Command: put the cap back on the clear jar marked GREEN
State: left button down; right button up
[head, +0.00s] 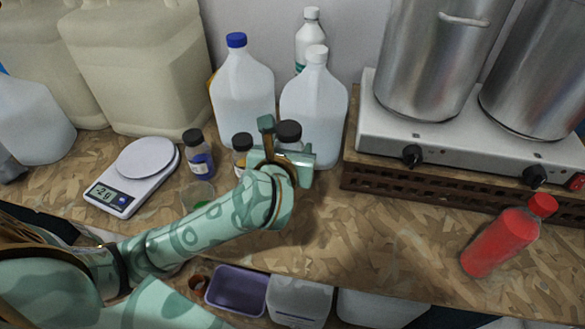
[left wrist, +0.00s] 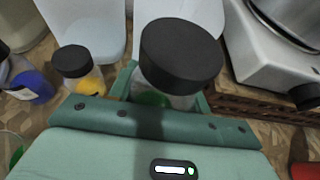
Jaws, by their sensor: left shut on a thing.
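A wide black cap (left wrist: 182,55) is on top of this jar, also visible in the head view (head: 288,131). I cannot tell whether the cap is fully seated. My left gripper (head: 284,156) is shut on the jar in front of the white jugs and hides most of its body in the head view. No marking on the jar is readable. My right gripper is not in view.
A blue-labelled jar (head: 200,160) and a yellow one (head: 242,144), both black-capped, stand left of the held jar. A clear open container with green (head: 198,193) is near the scale (head: 132,176).

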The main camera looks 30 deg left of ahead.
pick_arm(q)
jog(key=w+f, duration=0.1)
jog(key=f, duration=0.1)
jog(key=w+a+f+b, duration=0.1)
jog(key=w+f, duration=0.1)
jog(key=shift+w+a+f, duration=0.1)
jog(key=shift+a+f, duration=0.1)
jog(key=shift+f, duration=0.1)
jog(key=f, duration=0.1)
jog(key=f+b, duration=0.1)
jog(key=f, duration=0.1)
jog(key=shift+w+a+f+b, duration=0.2)
jog(key=shift+w+f+b, duration=0.1)
jog(key=shift+w+b, duration=0.05)
jog(key=shift+f, duration=0.2)
jog(key=shift+f, duration=0.1)
jog(key=shift+f, duration=0.15)
jog(key=c, duration=0.7)
grip_release()
jog(key=shift+o, duration=0.2)
